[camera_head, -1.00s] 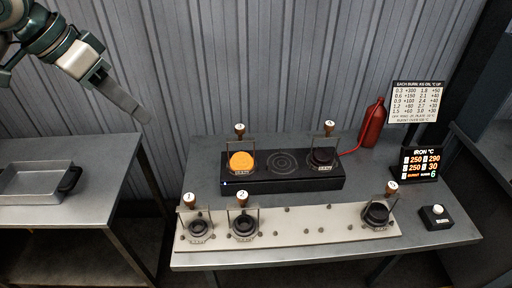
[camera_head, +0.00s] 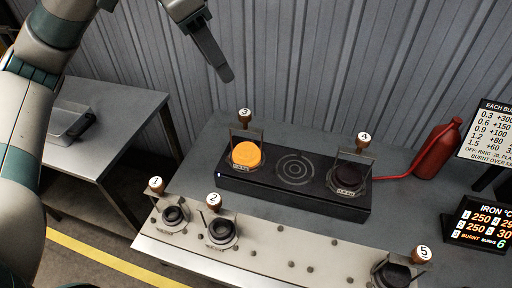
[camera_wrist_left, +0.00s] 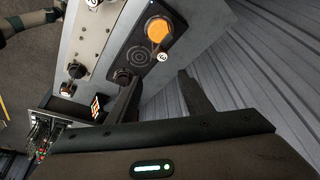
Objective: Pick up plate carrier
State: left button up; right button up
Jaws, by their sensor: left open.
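The plate carriers are upright wire frames with numbered wooden knobs. Carrier 3 (camera_head: 246,135) stands on the left of the black burner unit (camera_head: 290,196) with a glowing orange disc (camera_head: 246,155). Carrier 4 (camera_head: 357,153) stands on its right with a dark disc. Carriers 1 (camera_head: 172,212), 2 (camera_head: 222,229) and 5 (camera_head: 393,272) stand on the pale rack in front. My left gripper (camera_head: 222,70) is open and empty, above and behind the burner unit, apart from every carrier. The left wrist view shows its two fingers and the orange disc (camera_wrist_left: 157,30) beyond them. My right gripper is not in view.
The pale rack (camera_head: 280,265) has small pegs. A red bottle (camera_head: 437,150) with a hose stands at the right, beside a sign and a display (camera_head: 478,225). A side table with a pan (camera_head: 62,122) stands left. A corrugated wall is close behind.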

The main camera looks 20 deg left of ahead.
pick_arm(q)
jog(key=p, duration=0.2)
send_over(244, 113)
jog(key=s+a, duration=0.1)
jog(key=s, duration=0.1)
notch_tip(244, 113, down, 10)
jog(key=shift+w+d+f, duration=0.1)
jog(key=shift+w+f, duration=0.25)
jog(key=shift+f, duration=0.25)
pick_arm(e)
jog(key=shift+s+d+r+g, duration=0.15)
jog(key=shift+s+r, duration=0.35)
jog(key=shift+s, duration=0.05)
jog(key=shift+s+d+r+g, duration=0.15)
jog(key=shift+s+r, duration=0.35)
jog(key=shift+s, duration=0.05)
pick_arm(q)
jog(key=shift+f, duration=0.1)
jog(key=x, duration=0.1)
jog(key=p+x, duration=0.2)
jog(key=x, duration=0.1)
jog(key=shift+w+a+f, duration=0.15)
jog(key=shift+w+a, duration=0.05)
jog(key=shift+a, duration=0.05)
jog(key=shift+w+d+f, duration=0.1)
jog(key=shift+d+f, duration=0.05)
jog(key=shift+f, duration=0.25)
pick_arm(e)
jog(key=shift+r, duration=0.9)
